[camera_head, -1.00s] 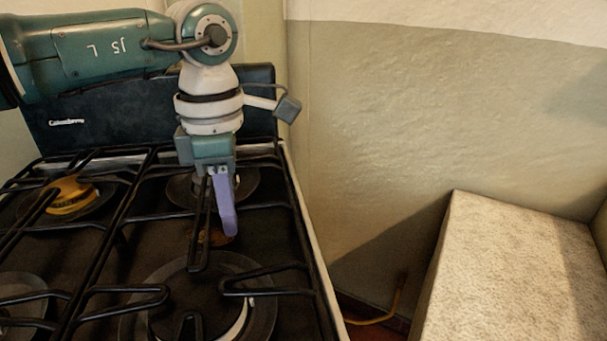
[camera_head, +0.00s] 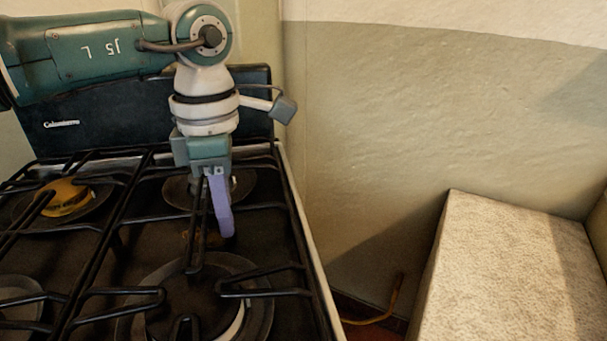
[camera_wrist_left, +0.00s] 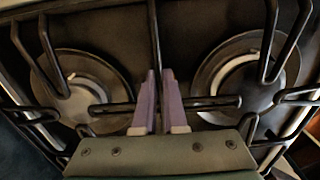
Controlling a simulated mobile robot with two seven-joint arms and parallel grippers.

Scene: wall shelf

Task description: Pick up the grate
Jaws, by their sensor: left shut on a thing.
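The grate (camera_head: 262,292) is a black metal frame of bars over the burners on the right side of the stove top. My left gripper (camera_head: 222,230) points down at its middle, with one purple finger showing well. In the left wrist view my gripper (camera_wrist_left: 159,75) has its two purple fingers close together, shut on a bar of the grate (camera_wrist_left: 153,35). The grate looks level and at stove-top height; I cannot tell whether it is raised. My right gripper is not in view.
A second grate section lies to the left, over a yellowish burner (camera_head: 67,198). The stove's dark back panel (camera_head: 90,115) stands behind the arm. A pale speckled block (camera_head: 515,270) is at the right, with a gap between it and the stove.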

